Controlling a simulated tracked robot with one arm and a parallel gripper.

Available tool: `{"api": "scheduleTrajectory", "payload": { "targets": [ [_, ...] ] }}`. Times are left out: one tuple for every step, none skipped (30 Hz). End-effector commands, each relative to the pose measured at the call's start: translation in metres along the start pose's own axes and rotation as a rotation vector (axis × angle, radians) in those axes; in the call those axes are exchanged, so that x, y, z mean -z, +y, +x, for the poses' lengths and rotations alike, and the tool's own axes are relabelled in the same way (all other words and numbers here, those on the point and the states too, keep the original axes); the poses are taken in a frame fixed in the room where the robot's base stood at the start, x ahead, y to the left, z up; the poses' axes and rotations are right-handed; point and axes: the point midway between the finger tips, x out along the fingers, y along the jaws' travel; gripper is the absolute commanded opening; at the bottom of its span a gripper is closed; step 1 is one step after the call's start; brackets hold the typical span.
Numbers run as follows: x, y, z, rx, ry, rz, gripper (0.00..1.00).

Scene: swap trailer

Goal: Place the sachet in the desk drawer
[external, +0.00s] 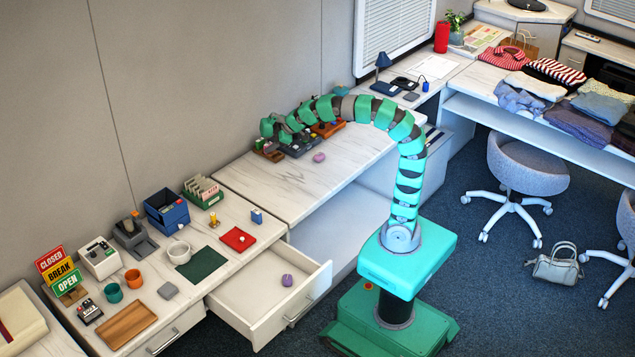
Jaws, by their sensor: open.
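A small purple sachet (319,157) lies on the white marbled desk top, toward its back edge. A second small purple item (287,280), similar in look, lies inside the desk drawer. The desk drawer (318,283) is pulled open at the front of the left desk section. My gripper (275,131) is at the end of the arched green arm, over the back of the desk, left of and behind the sachet on the desk. It is open and apart from that sachet. Its fingertips are small and partly lost against the items behind.
Dark and orange holders (298,145) stand at the desk's back, close by my gripper. The desk top in front of the sachet is clear.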

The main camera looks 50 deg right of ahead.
Motion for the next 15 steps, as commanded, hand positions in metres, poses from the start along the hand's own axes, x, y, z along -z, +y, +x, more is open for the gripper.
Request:
{"api": "scheduleTrajectory", "payload": {
  "targets": [
    [0.002,0.039,-0.034,-0.08,0.049,0.11,0.57],
    [0.002,0.059,-0.051,-0.12,0.075,0.172,0.57],
    [0.001,0.083,-0.077,-0.174,0.114,0.255,0.57],
    [0.0,0.1,-0.097,-0.213,0.144,0.315,0.57],
    [-0.001,0.115,-0.116,-0.249,0.173,0.37,0.57],
    [-0.004,0.132,-0.141,-0.293,0.211,0.441,0.57],
    [-0.006,0.144,-0.159,-0.324,0.24,0.489,0.57],
    [-0.008,0.154,-0.177,-0.352,0.269,0.534,0.57],
    [-0.011,0.165,-0.198,-0.385,0.303,0.586,0.57],
    [-0.013,0.172,-0.212,-0.408,0.326,0.62,0.57],
    [-0.014,0.178,-0.225,-0.427,0.347,0.65,0.57],
    [-0.016,0.184,-0.241,-0.449,0.374,0.683,0.57],
    [-0.017,0.187,-0.25,-0.462,0.39,0.703,0.57],
    [-0.018,0.19,-0.258,-0.473,0.403,0.719,0.57],
    [-0.018,0.192,-0.265,-0.482,0.417,0.736,0.57]
  ]
}}
